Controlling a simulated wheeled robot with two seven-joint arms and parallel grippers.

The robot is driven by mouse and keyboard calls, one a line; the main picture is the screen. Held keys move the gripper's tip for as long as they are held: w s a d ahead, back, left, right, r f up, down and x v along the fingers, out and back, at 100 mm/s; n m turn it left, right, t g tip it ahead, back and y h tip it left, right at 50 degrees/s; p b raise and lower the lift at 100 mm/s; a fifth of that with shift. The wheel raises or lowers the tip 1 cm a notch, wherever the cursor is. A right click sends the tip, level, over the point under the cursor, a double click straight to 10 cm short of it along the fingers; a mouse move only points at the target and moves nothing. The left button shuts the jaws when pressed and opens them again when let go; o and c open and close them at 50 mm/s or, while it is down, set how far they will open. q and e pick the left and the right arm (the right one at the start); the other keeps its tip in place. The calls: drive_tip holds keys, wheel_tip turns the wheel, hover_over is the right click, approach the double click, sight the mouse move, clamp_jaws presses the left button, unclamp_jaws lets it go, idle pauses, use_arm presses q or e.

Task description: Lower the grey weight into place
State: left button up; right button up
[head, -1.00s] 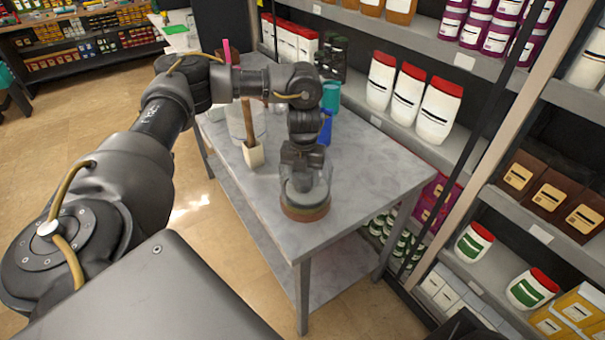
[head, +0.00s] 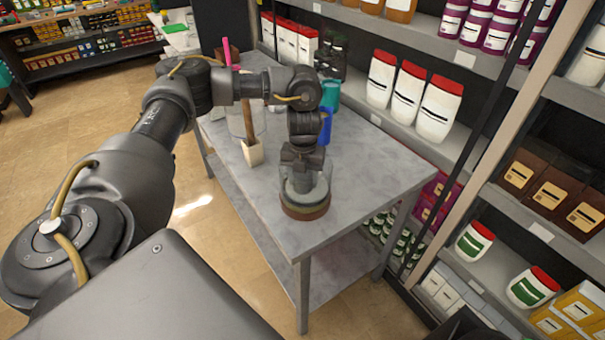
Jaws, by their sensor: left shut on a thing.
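My left gripper (head: 303,174) points straight down over the near end of the grey table. It is shut on the grey weight (head: 305,203), a low grey disc that shows just below the fingers. The gripper and weight are inside or just over a clear round vessel with a brown base (head: 305,213), standing near the table's front corner. The clear wall and the gripper make it hard to tell whether the weight touches what lies under it.
A pale block with an upright wooden handle (head: 252,153) stands left of the vessel. A blue item (head: 325,127) and a teal cup (head: 330,94) stand behind my wrist. The table's (head: 375,185) right side is clear. Loaded shelves (head: 400,125) stand behind it.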

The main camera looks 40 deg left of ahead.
idle(0.4)
use_arm(q)
drive_tip(key=o, duration=1.4)
wheel_tip(320, 180, up, 4)
drive_tip(key=p, duration=0.4)
drive_tip(key=shift+r, duration=0.1)
wheel_tip(320, 180, up, 6)
drive_tip(key=p, duration=0.7)
drive_tip(key=shift+r, duration=0.2)
drive_tip(key=shift+r+p, duration=0.15)
drive_tip(key=shift+p, duration=0.2)
drive_tip(key=shift+r, duration=0.2)
drive_tip(key=shift+s+r, duration=0.1)
drive_tip(key=shift+r, duration=0.8)
